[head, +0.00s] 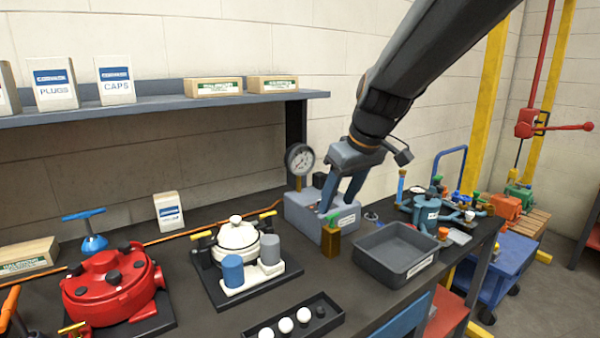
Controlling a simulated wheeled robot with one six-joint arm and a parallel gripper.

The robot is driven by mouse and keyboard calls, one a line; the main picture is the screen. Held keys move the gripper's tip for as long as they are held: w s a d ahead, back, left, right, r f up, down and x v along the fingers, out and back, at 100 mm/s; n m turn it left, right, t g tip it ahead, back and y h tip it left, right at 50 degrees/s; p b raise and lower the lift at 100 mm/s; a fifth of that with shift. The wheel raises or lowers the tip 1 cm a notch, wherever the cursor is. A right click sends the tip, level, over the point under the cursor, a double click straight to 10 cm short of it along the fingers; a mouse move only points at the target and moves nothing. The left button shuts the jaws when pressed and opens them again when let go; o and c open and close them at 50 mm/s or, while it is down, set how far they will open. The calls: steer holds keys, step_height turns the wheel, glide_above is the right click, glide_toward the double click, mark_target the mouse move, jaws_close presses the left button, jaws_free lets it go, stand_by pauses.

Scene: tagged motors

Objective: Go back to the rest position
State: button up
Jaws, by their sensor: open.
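My gripper (340,198) hangs from my arm at the right of centre in the head view. Its two blue-grey fingers point down and stand apart, with nothing seen between them. The fingertips are at the grey block (304,212) that carries a round pressure gauge (299,159). I cannot tell whether they touch the block. A brass-coloured fitting with a green top (331,236) stands at the block's front right corner, just below the fingertips.
An empty grey tray (396,282) lies right of the block. A white-topped motor (237,237), a red motor (108,285) and a black rack with white balls (318,316) stand to the left and front. A shelf (150,104) with boxes runs along the wall. A blue cart (503,262) stands right.

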steer(key=s+d+f+m+g+h, duration=0.1)
steer(key=s+d+f+m, duration=0.2)
steer(key=s+d+f, duration=0.2)
steer(key=s+d+f+m+g+h, duration=0.1)
steer(key=s+d+f, duration=0.4)
steer(key=s+f, duration=0.7)
steer(key=s+m+g, duration=0.1)
steer(key=s+m, duration=0.1)
steer(key=s, duration=0.2)
steer(key=shift+s+d+f+m+h, duration=0.2)
steer(key=shift+s+f+m+h, duration=0.1)
steer(key=shift+m, duration=0.1)
